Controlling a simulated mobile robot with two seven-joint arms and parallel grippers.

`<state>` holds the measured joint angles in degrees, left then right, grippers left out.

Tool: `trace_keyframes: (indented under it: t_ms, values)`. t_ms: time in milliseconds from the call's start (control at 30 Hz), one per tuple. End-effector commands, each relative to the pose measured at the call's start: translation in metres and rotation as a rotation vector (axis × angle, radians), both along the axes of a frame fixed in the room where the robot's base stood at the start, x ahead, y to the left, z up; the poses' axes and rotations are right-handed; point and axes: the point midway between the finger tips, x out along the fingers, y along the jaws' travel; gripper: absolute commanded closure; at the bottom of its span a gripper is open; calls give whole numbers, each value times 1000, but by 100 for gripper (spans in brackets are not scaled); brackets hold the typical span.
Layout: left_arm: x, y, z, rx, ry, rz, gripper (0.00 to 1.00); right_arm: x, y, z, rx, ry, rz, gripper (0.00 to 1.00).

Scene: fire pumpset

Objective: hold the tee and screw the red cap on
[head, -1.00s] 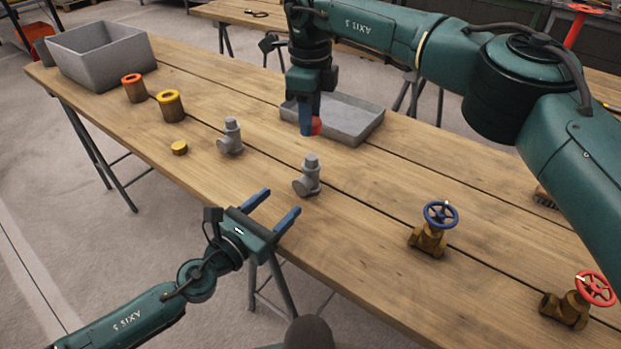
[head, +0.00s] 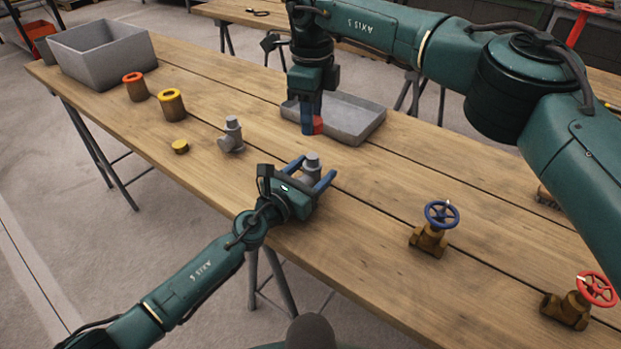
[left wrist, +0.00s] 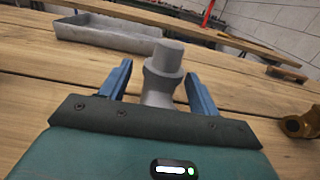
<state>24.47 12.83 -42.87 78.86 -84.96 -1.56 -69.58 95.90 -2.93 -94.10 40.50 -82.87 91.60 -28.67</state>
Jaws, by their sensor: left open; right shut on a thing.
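A grey tee (head: 312,168) stands upright near the front edge of the bench. My left gripper (head: 313,170) is open, with one blue finger on each side of the tee. In the left wrist view the tee (left wrist: 163,75) rises between the two fingers (left wrist: 160,85), with gaps on both sides; its lower part is hidden by the gripper body. My right gripper (head: 311,122) points down at the near side of the grey tray and is shut on the red cap (head: 318,125), which is partly hidden by a finger. A second grey tee (head: 232,135) stands to the left.
A shallow grey tray (head: 352,120) lies behind my right gripper. A yellow cap (head: 180,147), an orange-topped pot (head: 135,87), a yellow-topped pot (head: 172,105) and a deep grey bin (head: 105,55) are at left. A blue-wheeled valve (head: 430,238) and red-wheeled valve (head: 570,308) stand at right.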

Motion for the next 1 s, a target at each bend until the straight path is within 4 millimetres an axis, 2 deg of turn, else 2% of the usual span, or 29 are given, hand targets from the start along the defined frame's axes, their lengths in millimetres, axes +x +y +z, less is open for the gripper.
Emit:
trace_keyframes:
  t_ms: [300, 1000]
  values:
    - [1, -1, -1, 1, 2, -1, 38, 0, 0, 0, 0, 0, 0, 87]
    - [0, 0, 0, 1, 1, 0, 95, 0, 0, 0, 0, 0, 0, 87]
